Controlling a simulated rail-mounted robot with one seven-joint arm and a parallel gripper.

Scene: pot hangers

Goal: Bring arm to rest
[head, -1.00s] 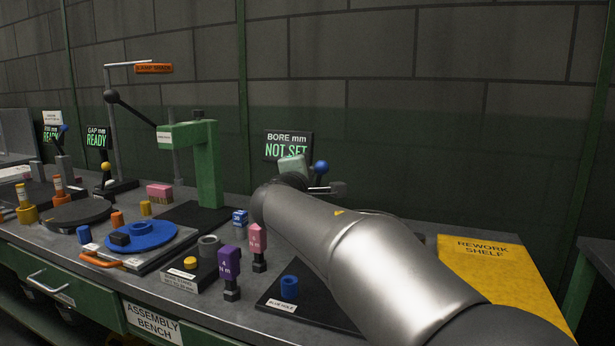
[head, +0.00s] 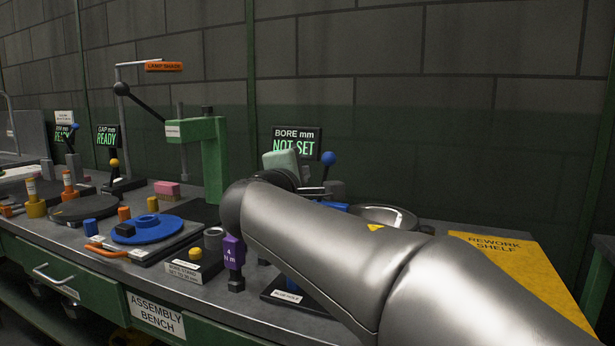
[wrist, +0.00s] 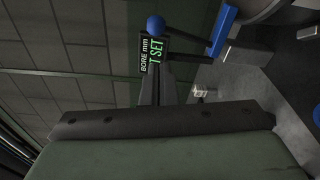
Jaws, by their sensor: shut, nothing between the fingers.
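My silver arm (head: 330,245) reaches from the lower right over the front of the assembly bench and bends back at its elbow. Beyond the elbow, the pale green end of my gripper (head: 284,163) shows in front of the bore display (head: 297,141), which reads NOT SET. My gripper is shut and empty; its fingertips are not clearly seen. In the wrist view a dark green block with a black edge (wrist: 165,120) fills the lower part. The bore display (wrist: 152,55) and a blue ball knob (wrist: 155,25) show beyond it.
A purple torque block (head: 233,252) stands just left of my arm. The blue disc (head: 147,229), green press (head: 214,158) and lamp stand (head: 163,67) are further left. A round metal bowl (head: 383,215) lies behind my arm. The yellow rework shelf (head: 515,262) at right looks clear.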

